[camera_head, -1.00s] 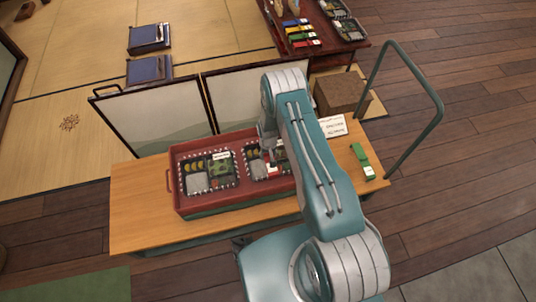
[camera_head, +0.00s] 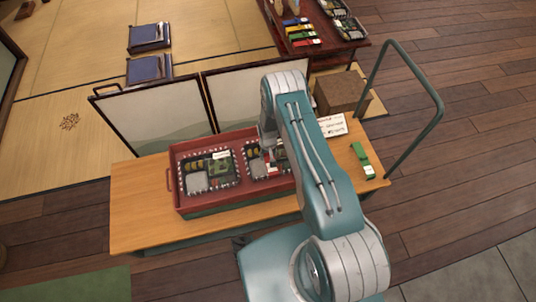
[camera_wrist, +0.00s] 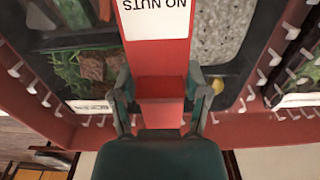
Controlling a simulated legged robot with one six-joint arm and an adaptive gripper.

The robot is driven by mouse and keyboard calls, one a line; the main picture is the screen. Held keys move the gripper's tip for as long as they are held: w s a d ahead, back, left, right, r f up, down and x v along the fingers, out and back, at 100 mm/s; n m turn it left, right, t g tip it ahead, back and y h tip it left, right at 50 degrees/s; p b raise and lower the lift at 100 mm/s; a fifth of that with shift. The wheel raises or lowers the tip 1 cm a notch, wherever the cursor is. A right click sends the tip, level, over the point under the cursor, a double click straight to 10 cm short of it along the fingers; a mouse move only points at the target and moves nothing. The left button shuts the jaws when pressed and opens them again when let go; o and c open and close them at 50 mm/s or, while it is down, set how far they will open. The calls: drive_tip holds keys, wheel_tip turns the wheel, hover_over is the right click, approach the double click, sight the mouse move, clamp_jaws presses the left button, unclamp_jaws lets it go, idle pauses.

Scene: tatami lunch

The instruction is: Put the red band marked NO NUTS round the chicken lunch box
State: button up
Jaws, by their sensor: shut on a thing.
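My gripper (camera_wrist: 161,92) is shut on the red band (camera_wrist: 156,52), whose white label reads NO NUTS, upside down in the wrist view. The band lies over a lunch box (camera_wrist: 108,92) with green leaves, brown pieces and pale grey grain in its compartments. I cannot tell whether it touches the box or goes round it. In the head view this right-hand box (camera_head: 252,163) is in the red tray (camera_head: 228,207), partly hidden by my arm. A white label on the box is too cut off to read, so I cannot confirm chicken.
A second lunch box (camera_head: 190,184) sits in the tray's left half. A green band (camera_head: 361,155) and a white card (camera_head: 333,125) lie at the table's right end. A low folding screen (camera_head: 150,112) stands behind the tray. A green rail (camera_head: 432,125) rises at right.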

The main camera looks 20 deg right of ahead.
drive_tip(key=shift+s+f, duration=0.1)
drive_tip(key=shift+f, duration=0.1)
drive_tip(key=o, duration=0.8)
drive_tip(key=shift+r, duration=0.1)
drive_tip(key=shift+r, duration=4)
